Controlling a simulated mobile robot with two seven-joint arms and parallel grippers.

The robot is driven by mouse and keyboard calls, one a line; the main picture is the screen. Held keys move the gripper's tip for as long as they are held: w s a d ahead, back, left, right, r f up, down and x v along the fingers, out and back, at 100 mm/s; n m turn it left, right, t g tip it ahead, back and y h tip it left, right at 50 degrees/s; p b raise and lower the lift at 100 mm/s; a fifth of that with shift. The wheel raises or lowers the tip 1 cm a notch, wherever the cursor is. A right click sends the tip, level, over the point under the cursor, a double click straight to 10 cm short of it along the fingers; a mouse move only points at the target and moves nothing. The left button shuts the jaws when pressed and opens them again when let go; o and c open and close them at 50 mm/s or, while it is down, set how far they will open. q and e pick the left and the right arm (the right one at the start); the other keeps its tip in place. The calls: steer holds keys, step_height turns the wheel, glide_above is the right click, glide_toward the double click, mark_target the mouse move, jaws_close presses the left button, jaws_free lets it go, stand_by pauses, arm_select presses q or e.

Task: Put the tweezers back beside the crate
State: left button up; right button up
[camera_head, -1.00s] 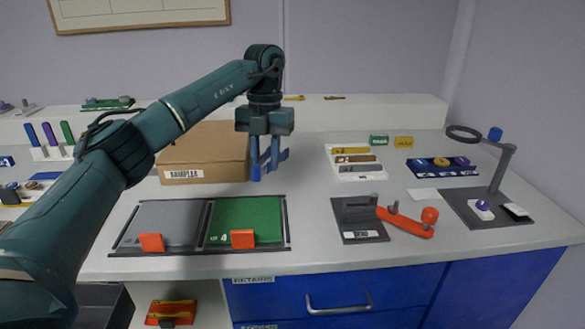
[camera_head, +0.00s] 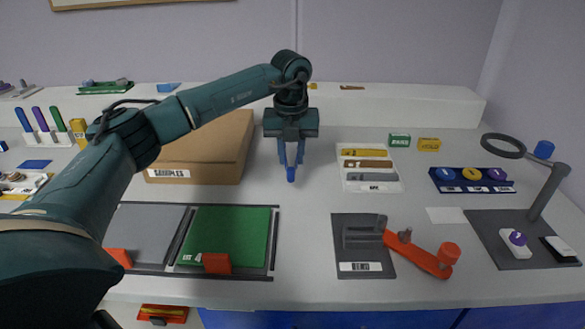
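My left arm crosses in front of the crate's upper left part. My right gripper is not in view.
The white bench (camera_head: 316,205) is clear around the gripper. In front lie a tray with a green mat (camera_head: 228,236) and a grey mat. Right of it are a white tool tray (camera_head: 369,185), a dark plate with a red lever (camera_head: 425,259), and a magnifier stand (camera_head: 548,193).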

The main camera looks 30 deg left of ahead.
arm_select(q)
steer(key=shift+f, duration=2)
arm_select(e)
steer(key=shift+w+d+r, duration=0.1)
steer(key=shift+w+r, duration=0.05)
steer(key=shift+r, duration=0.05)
arm_select(q)
steer(key=shift+f, duration=0.1)
steer(key=o, duration=0.6)
steer(key=shift+c, duration=0.2)
step_height(320, 180, up, 12)
steer(key=s, duration=0.1)
steer(key=shift+d, duration=0.35)
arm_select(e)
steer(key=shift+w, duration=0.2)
arm_select(q)
steer(key=shift+r+p, duration=0.2)
steer(key=shift+p, duration=0.15)
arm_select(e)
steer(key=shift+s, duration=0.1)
